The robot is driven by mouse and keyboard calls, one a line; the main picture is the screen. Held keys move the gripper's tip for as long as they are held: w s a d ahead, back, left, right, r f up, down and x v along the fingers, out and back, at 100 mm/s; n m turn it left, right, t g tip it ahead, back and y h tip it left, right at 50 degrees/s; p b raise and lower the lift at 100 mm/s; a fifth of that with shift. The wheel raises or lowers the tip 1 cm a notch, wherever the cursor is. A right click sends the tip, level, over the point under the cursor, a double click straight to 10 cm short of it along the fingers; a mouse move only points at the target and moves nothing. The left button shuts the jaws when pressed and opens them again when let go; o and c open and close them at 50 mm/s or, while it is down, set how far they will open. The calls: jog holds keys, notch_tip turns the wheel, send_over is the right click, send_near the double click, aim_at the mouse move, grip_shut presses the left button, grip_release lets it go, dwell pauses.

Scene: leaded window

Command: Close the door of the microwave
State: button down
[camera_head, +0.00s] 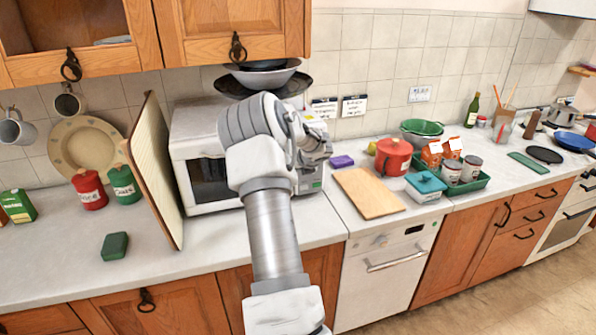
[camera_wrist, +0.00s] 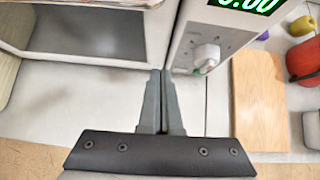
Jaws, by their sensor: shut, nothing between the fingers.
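The white microwave (camera_head: 190,145) stands on the counter against the tiled wall, partly hidden behind my arm. Its door (camera_head: 205,185), with a white frame and dark window, is at the front left side. In the wrist view the door's white frame (camera_wrist: 90,55) is left of my fingers, and the control panel (camera_wrist: 228,42) with green display and knob is to the right. A narrow gap shows between them; I cannot tell whether the door is fully shut. My gripper (camera_wrist: 162,73) is shut and empty, its tips near this gap. In the head view my arm hides it.
A tall wooden-edged panel (camera_head: 152,170) stands left of the microwave. A cutting board (camera_head: 368,193) lies to its right, near a red pot (camera_head: 393,157). Bowls (camera_head: 262,75) sit on top of the microwave. The counter in front is mostly clear, with a green block (camera_head: 115,246) at left.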

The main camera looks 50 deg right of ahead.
jog(key=v, duration=0.8)
jog(key=shift+a+b, duration=0.2)
jog(key=shift+b, duration=0.2)
jog(key=shift+r, duration=0.15)
jog(key=w+a+r+m+t+h, duration=0.2)
jog(key=a+r+m+h, duration=0.1)
jog(key=a+r+m, duration=1.35)
jog(key=s+a+f+m+g+y, duration=0.1)
jog(key=s+a+m+y, duration=0.1)
jog(key=s+a+m, duration=0.2)
jog(key=s+a+f+m+g+y, duration=0.1)
jog(key=s+a+m, duration=0.4)
jog(key=s+a, duration=0.5)
jog(key=s+a+f+m+g+y, duration=0.2)
jog(key=s+a, duration=0.6)
jog(key=a, duration=1.1)
jog(key=shift+f+m+y, duration=0.6)
jog(key=shift+m+y, duration=0.6)
jog(key=shift+m, duration=0.05)
jog(key=shift+w, duration=0.1)
